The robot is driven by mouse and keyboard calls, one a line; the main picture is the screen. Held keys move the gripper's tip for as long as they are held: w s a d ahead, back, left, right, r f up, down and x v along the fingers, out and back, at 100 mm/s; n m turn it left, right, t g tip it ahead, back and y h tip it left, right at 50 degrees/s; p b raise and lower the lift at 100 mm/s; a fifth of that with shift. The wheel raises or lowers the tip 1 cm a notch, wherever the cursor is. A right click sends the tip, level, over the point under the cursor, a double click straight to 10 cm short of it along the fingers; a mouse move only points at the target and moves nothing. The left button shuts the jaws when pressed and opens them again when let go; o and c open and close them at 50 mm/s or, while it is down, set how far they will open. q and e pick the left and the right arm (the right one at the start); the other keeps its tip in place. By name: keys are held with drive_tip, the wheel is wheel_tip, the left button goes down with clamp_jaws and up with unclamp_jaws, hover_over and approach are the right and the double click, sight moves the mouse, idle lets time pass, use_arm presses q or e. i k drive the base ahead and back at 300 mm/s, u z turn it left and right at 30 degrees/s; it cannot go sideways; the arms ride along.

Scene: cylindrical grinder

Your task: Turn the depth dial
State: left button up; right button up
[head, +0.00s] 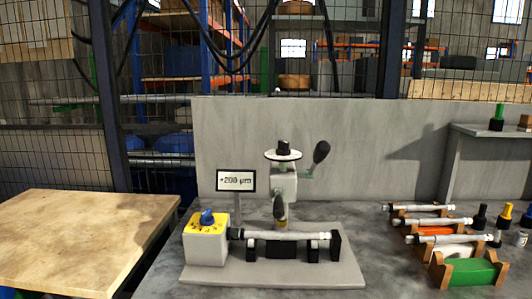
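The cylindrical grinder stands on a grey base plate (345,272) on the bench. A white round dial with a black knob (283,152) tops its upright grey head (284,185); it looks like the depth dial. A crank with a black handle (321,152) sticks out right of the head. A small display (236,181) left of the head reads "+200 µm". A white box (206,248) with a yellow top and a blue knob (207,217) stands at the left. A metal shaft (285,235) lies level between the box and a black support. Neither gripper is in view.
Wooden racks (437,239) with several shafts stand right of the grinder, above a green block (470,271). Several small bottles (503,216) stand at the far right. A wooden tabletop (80,235) is at the left. A grey panel (390,140) rises behind the grinder.

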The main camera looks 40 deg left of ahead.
sight(283, 150)
drive_tip(key=k, duration=0.25)
drive_tip(key=u, duration=1.5)
